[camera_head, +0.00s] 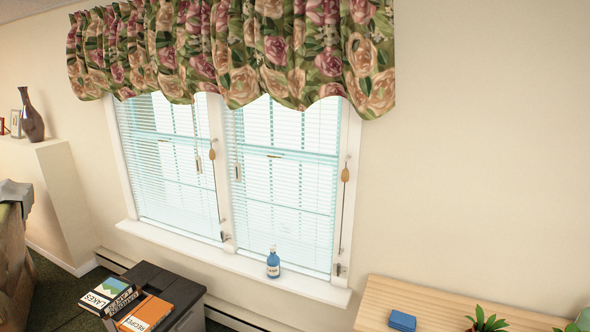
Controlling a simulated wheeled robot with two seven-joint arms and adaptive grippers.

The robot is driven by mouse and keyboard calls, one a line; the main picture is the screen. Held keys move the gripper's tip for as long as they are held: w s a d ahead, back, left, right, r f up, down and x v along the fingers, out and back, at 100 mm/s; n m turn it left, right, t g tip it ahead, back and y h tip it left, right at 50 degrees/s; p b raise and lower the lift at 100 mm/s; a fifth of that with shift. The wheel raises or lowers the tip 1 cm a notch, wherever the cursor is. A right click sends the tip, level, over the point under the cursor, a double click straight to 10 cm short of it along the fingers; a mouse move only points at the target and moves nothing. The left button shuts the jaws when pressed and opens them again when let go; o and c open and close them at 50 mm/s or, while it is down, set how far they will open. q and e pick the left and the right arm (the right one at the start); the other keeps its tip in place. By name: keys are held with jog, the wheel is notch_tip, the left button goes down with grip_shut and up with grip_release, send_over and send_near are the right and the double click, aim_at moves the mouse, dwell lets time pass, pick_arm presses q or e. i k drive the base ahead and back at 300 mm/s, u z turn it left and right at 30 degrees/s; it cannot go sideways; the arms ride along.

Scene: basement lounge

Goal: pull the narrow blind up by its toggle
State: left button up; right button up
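Two slatted blinds hang side by side in the window, both lowered close to the sill. The left blind (168,165) looks a little narrower in the picture than the right blind (285,185), but the slanted view makes their true widths hard to compare. A tan toggle (212,155) hangs on a cord by the middle post, at the left blind's right edge. Another tan toggle (345,174) hangs on a cord at the right frame, beside the right blind. The blinds' tops are hidden behind the valance. Neither of my grippers is in view.
A floral valance (235,50) covers the window top. A blue bottle (273,264) stands on the white sill (185,243). Below are a dark cabinet (165,281) with books and a wooden table (446,306) with a blue box (402,321) and plants. The right wall is bare.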

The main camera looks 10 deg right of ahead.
aim_at(345, 175)
jog(key=u, duration=0.25)
jog(key=i, duration=1.5)
jog(key=z, duration=0.75)
